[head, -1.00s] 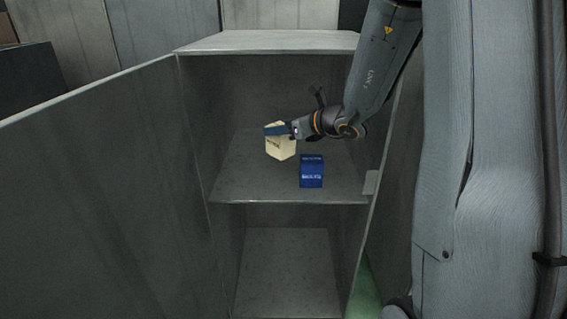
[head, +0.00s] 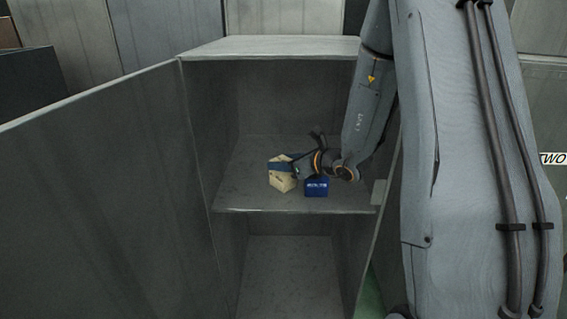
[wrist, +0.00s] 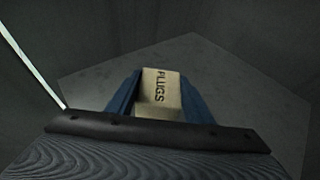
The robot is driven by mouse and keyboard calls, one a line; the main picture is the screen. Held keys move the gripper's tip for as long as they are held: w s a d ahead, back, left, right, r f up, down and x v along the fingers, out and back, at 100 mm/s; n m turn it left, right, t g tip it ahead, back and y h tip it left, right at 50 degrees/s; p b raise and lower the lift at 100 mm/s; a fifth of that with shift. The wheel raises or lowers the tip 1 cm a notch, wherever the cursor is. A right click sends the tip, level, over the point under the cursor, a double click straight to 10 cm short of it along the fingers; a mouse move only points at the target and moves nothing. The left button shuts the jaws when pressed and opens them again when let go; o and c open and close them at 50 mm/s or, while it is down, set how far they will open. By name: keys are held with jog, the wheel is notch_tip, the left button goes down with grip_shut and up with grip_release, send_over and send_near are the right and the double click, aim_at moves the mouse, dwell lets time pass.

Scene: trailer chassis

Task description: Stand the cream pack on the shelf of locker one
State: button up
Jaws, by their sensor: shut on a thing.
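The cream pack (head: 283,182) is in the open locker, at the left middle of its shelf (head: 250,197). My gripper (head: 279,165) is shut on it from above and the right. In the wrist view the pack (wrist: 157,92) shows the word PLUGS between my two blue fingers (wrist: 158,98). The pack looks tilted in the head view. Its lower edge is at or very near the shelf; I cannot tell whether it touches.
A blue pack (head: 316,187) stands on the shelf just right of the cream pack, below my wrist. The locker door (head: 100,190) is swung open at the left. An empty lower compartment (head: 290,275) is below. The shelf's left part is clear.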

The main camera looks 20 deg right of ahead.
jog(key=shift+f, duration=0.1)
jog(key=o, duration=1.3)
